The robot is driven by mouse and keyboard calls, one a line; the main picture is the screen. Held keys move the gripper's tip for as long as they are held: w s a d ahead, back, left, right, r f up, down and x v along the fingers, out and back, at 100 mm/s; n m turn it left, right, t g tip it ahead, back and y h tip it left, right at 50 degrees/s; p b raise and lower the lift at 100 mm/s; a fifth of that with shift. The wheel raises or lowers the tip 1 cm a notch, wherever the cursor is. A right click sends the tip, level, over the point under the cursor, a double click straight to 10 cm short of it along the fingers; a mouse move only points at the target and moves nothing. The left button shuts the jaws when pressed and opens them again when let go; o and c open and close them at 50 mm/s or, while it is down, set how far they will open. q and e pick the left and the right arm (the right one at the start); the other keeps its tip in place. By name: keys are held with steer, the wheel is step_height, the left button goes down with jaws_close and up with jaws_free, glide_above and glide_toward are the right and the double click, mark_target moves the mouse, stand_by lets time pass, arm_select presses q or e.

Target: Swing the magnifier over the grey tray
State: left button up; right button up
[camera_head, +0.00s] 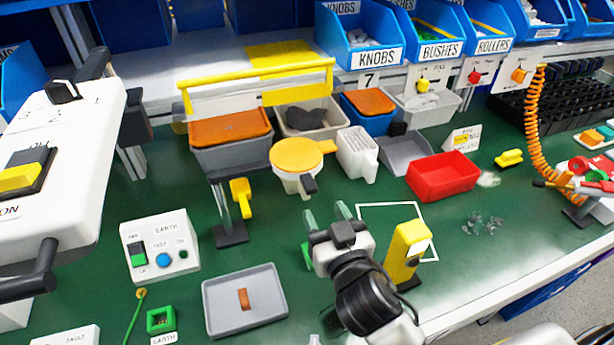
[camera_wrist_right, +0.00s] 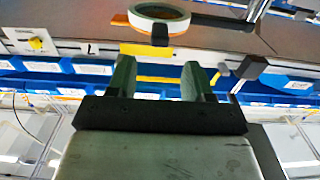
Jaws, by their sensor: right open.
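The magnifier (camera_head: 297,155) is a round white-rimmed head with a yellow disc on top and a dark grip (camera_head: 309,184) at its front edge. It stands right of a thin metal post (camera_head: 223,200) with a dark base. In the right wrist view the magnifier's ring (camera_wrist_right: 140,22) shows above the fingers, with an arm toward a post. The grey tray (camera_head: 280,308) lies at the front, left of my right arm, with a small brown piece in it. My right gripper (camera_head: 327,216) is open and empty, in front of the magnifier and apart from it. My left gripper is out of view.
A yellow block (camera_head: 406,248) stands close right of my right gripper. A white EARTH box (camera_head: 160,247) is left of the post. Grey bins (camera_head: 231,155) and a red bin (camera_head: 443,178) line the back. Green bench lies clear between post and tray.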

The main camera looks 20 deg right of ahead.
mark_target(313, 192)
steer(key=w+p, duration=0.1)
steer(key=w, duration=0.4)
steer(key=shift+w+a+r, duration=0.1)
steer(key=shift+w, duration=0.1)
steer(key=w, duration=0.3)
steer(key=shift+w, duration=0.2)
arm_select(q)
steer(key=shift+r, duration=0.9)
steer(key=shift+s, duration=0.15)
arm_select(e)
steer(key=c, duration=0.4)
jaws_close()
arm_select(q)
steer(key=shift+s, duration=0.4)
